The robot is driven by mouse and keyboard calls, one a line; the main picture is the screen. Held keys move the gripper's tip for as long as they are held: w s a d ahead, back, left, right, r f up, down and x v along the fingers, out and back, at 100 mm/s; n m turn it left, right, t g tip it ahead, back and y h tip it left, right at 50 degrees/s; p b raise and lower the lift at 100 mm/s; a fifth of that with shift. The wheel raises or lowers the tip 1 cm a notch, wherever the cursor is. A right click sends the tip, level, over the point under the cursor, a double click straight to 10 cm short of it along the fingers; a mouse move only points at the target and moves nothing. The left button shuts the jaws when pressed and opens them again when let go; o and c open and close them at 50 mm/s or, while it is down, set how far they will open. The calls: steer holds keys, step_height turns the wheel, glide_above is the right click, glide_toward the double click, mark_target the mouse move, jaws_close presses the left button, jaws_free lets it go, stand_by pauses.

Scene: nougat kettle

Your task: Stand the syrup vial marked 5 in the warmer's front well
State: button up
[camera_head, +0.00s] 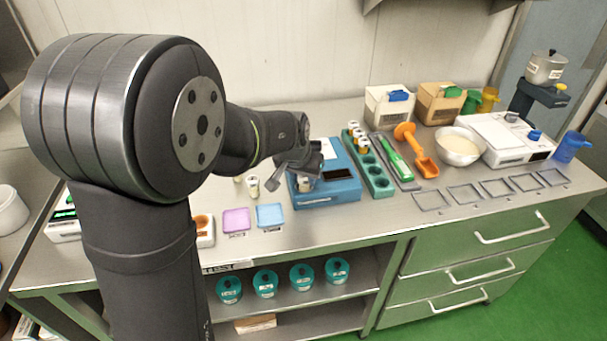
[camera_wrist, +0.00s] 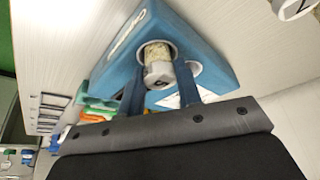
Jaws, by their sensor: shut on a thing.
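The blue warmer (camera_head: 325,190) stands on the steel counter, and its top shows in the wrist view (camera_wrist: 210,50). My gripper (camera_wrist: 161,88) is shut on a vial (camera_wrist: 157,57) with a pale cap and beige contents. The cap mark is a dark figure that I cannot read for certain. The vial's lower end lies inside the rim of one warmer well; whether it rests on the bottom is hidden. In the head view my gripper (camera_head: 298,172) is over the warmer's left side, with the vial (camera_head: 305,184) just below.
A green rack (camera_head: 378,184) with several vials stands right of the warmer. A loose vial (camera_head: 253,184) stands to its left. Pink (camera_head: 236,220) and blue (camera_head: 270,215) trays lie at the front. An orange scoop (camera_head: 425,164) and white bowl (camera_head: 460,146) are farther right.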

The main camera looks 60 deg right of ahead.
steer(key=shift+f, duration=0.1)
steer(key=o, duration=0.7)
steer(key=shift+v, duration=5.5)
steer(key=shift+f, duration=0.1)
steer(key=shift+x, duration=4.35)
